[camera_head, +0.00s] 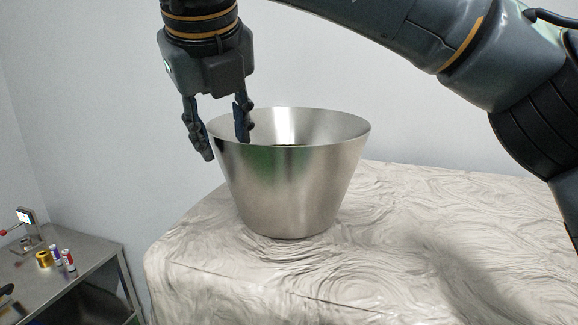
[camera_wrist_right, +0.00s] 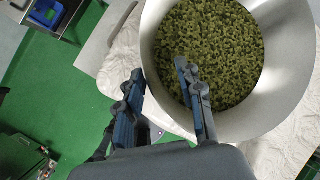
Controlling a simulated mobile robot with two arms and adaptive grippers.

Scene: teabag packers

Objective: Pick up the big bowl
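The big bowl (camera_head: 290,190) is a shiny metal bowl, wide at the top, standing upright on a table with a pale swirled cover. In the right wrist view the bowl (camera_wrist_right: 290,65) holds many small green bits (camera_wrist_right: 210,50). My right gripper (camera_head: 226,150) points down at the bowl's left rim. Its fingers are apart, one outside the rim and one over the bowl's inside. The right wrist view also shows the open fingers (camera_wrist_right: 158,105), with the rim between them. I cannot tell whether either finger touches the bowl. My left gripper is not in view.
The covered table (camera_head: 420,215) has free room to the right of the bowl. A lower metal table (camera_head: 85,250) at the left bears a small device (camera_head: 27,232), a gold roll (camera_head: 44,259) and small tubes (camera_head: 68,260). The right wrist view shows green floor (camera_wrist_right: 70,90).

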